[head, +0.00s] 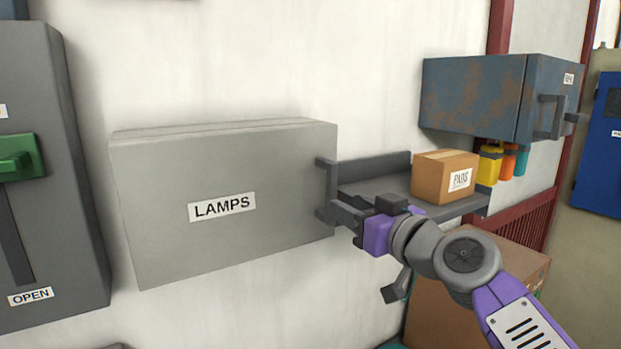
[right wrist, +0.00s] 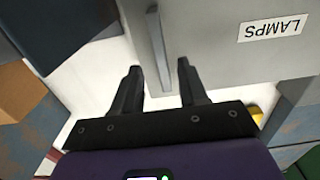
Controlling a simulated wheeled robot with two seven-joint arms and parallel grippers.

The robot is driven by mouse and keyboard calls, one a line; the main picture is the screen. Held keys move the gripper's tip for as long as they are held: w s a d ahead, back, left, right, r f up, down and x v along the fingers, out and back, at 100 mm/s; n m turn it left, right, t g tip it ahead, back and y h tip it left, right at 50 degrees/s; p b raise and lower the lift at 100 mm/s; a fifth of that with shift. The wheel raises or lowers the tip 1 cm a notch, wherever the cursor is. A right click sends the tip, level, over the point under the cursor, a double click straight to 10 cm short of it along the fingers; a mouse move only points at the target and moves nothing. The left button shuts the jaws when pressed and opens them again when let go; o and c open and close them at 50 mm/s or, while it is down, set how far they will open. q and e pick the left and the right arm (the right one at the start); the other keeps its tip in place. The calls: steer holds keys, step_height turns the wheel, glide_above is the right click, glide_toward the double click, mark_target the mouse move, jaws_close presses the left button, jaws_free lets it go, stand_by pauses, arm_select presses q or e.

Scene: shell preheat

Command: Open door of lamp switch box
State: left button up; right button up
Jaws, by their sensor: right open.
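The lamp switch box (head: 222,230) is a grey box on the white wall, labelled LAMPS, with its door shut. A dark grey bar handle (head: 325,192) stands on the door's right edge. My right gripper (head: 346,212) is open at the lower part of this handle. In the right wrist view the handle (right wrist: 158,40) runs between the two spread fingers (right wrist: 159,68); I cannot tell whether either finger touches it. The door (right wrist: 215,50) fills the upper right there. My left gripper is not in view.
A grey shelf (head: 375,180) with a cardboard PADS box (head: 444,178) is just right of the switch box. A rusty blue cabinet (head: 470,95) hangs above it. A large carton (head: 440,310) stands below. A grey box with a green lever (head: 20,158) is at left.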

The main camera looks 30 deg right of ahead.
mark_target(334, 196)
steer(key=shift+s+a+r, duration=0.1)
steer(key=shift+r, duration=0.3)
steer(key=w+p, duration=0.1)
steer(key=w, duration=0.2)
steer(key=w+p, duration=0.1)
steer(key=w, duration=0.2)
steer(key=shift+w+a+f+p, duration=0.1)
steer(key=shift+w+a+p, duration=0.1)
steer(key=shift+w+p, duration=0.1)
steer(key=shift+w+f, duration=0.1)
steer(key=shift+w, duration=0.05)
steer(key=shift+c, duration=0.3)
jaws_close()
